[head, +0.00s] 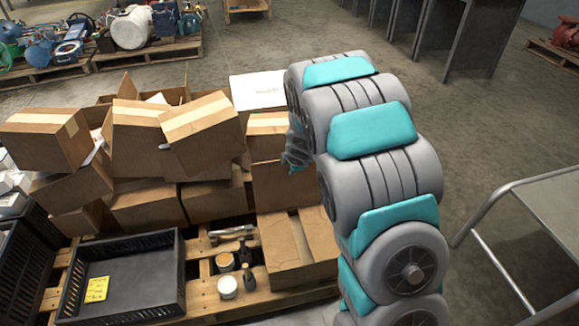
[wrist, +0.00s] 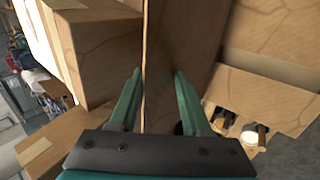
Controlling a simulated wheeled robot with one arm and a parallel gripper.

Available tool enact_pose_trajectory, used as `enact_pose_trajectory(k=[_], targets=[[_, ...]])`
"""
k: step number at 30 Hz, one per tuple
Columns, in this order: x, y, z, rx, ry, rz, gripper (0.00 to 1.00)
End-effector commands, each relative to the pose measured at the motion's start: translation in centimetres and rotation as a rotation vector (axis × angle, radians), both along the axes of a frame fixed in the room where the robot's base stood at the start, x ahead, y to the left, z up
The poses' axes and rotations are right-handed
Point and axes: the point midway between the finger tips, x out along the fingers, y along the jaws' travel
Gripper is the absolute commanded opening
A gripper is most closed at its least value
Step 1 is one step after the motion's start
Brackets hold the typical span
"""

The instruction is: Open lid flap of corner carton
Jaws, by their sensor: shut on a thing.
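The corner carton (head: 298,262) is a brown box at the front right of the pallet. An upright brown cardboard panel (head: 284,188), which looks like its lid flap, stands at its back edge. My gripper (head: 297,156) is at the top of this panel, partly hidden by my arm. In the wrist view, my gripper's two green fingers (wrist: 158,76) are on either side of a thin cardboard edge, the flap (wrist: 147,40), and it is shut on it. Where the flap joins the carton is not clear.
Several stacked cartons (head: 205,128) fill the pallet's back and left. A black tray (head: 125,275) with a yellow label, and small jars (head: 228,286), sit in front. A metal-railed cart (head: 540,215) stands at right. The floor between is clear.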

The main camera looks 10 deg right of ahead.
Motion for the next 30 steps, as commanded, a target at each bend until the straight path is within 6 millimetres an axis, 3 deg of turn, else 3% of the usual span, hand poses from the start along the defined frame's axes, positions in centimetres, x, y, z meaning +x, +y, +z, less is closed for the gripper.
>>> enact_pose_trajectory(k=[9,26,30], targets=[[-2.6,0.0,3.0,-0.001,0.008,-0.001,0.35],[-3.0,-0.1,3.3,-0.002,0.012,-0.003,0.35],[-3.6,-0.9,4.2,-0.002,0.014,-0.056,0.35]])
